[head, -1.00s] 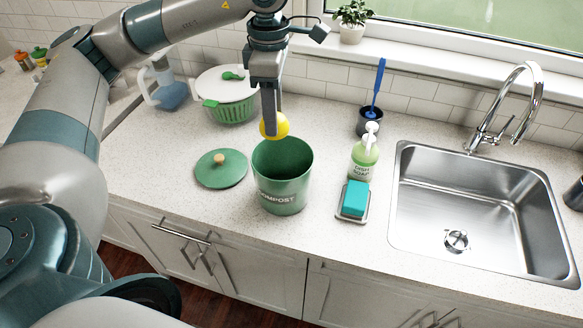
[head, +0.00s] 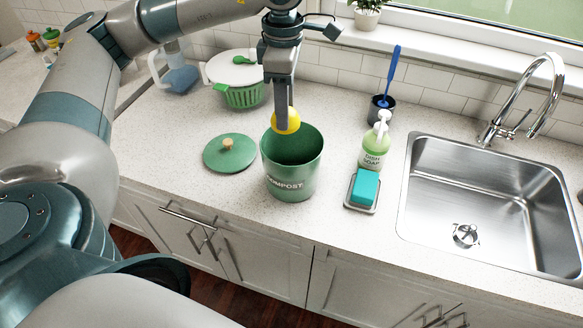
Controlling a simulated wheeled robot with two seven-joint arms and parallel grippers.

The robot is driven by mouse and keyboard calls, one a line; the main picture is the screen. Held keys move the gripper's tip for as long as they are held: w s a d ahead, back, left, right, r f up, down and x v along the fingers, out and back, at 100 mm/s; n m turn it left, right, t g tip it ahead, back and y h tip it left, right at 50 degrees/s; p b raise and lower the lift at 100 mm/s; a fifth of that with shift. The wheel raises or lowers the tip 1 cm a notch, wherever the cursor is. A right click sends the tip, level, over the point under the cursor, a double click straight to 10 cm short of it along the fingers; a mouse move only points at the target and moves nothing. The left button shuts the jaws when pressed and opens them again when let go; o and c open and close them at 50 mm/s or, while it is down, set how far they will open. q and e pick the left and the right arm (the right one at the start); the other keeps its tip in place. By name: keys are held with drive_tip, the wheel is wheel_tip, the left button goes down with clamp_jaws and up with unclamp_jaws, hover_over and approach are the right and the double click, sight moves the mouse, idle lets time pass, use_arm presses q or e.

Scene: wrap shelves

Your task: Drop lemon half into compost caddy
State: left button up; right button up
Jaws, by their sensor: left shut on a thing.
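The lemon half (head: 289,121) is a yellow round piece held in my left gripper (head: 282,124), which is shut on it. The gripper points down, and the lemon half is at the rim of the open compost caddy (head: 291,182), over its back part. The caddy is a green bucket marked COMPOST, standing upright on the counter. Its inside looks dark and its bottom is hidden. The caddy's green lid (head: 230,155) with a wooden knob lies on the counter to the left. My right gripper is not in view.
A salad spinner (head: 243,95) and a blue-based jug (head: 180,78) stand behind left. A dish soap bottle (head: 374,150), a blue sponge (head: 364,187) on a tray, and a brush holder (head: 380,109) stand right of the caddy. The sink (head: 480,200) is further right.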

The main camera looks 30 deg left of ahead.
use_arm(q)
drive_tip(key=shift+f+b, duration=0.45)
drive_tip(key=shift+f, duration=0.95)
drive_tip(key=o, duration=1.2)
drive_tip(key=shift+w, duration=0.1)
